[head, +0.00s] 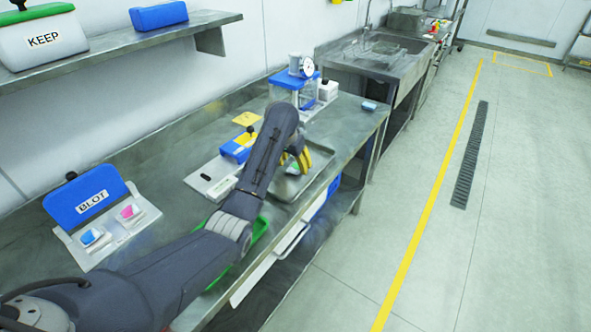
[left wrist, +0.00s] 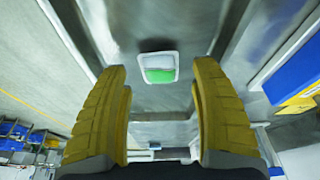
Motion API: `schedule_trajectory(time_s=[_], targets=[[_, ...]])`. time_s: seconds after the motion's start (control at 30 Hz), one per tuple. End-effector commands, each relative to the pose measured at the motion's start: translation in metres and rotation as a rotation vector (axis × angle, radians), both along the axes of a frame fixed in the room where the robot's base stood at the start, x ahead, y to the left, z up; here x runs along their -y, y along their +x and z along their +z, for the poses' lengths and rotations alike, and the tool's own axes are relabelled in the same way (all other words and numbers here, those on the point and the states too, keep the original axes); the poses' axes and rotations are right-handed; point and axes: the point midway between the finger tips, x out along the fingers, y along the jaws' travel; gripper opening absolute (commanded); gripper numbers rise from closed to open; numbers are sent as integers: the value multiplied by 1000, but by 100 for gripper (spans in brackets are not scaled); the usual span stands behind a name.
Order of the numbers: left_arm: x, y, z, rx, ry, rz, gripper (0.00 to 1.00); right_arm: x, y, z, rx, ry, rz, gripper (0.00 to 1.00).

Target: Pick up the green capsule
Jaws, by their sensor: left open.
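The green capsule, a small white-rimmed block with a green part (left wrist: 160,75), lies on a grey metal surface in the left wrist view. It shows ahead of my left gripper (left wrist: 160,100), roughly centred between the two yellow fingers, and nothing touches it. In the head view my left gripper (head: 299,160) is over the metal tray (head: 318,160) on the bench, fingers pointing down. The gripper is open and empty. My arm and fingers mostly hide the capsule in the head view. My right gripper is not in view.
A BLOT station with a blue lid (head: 87,195) and pink and blue pieces stands at the left. A blue-topped clear container with a dial (head: 290,85) is behind the tray. A green tray (head: 260,230) lies partly under my arm. A sink (head: 378,55) is at the far end.

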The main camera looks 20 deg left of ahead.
Motion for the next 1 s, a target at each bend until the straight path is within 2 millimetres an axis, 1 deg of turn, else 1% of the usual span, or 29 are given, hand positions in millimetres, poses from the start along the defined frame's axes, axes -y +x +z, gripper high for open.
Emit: schedule_trajectory(time_s=[0.03, 0.2, 0.53, 0.57, 0.9, 0.97, 1.0], targets=[[0, 1, -6, -2, 0, 0, 64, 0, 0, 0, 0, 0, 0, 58], [1, 5, -19, -1, 0, 0, 64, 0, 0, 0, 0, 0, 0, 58], [1, 7, -22, 0, 0, 0, 64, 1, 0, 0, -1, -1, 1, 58], [1, 7, -22, 0, 0, 0, 65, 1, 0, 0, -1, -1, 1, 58], [2, 7, -22, 0, 0, 0, 26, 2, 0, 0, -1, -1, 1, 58], [2, 7, -22, 0, 0, 0, 19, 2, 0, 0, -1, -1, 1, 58], [2, 7, -22, 0, 0, 0, 19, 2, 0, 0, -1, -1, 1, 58]])
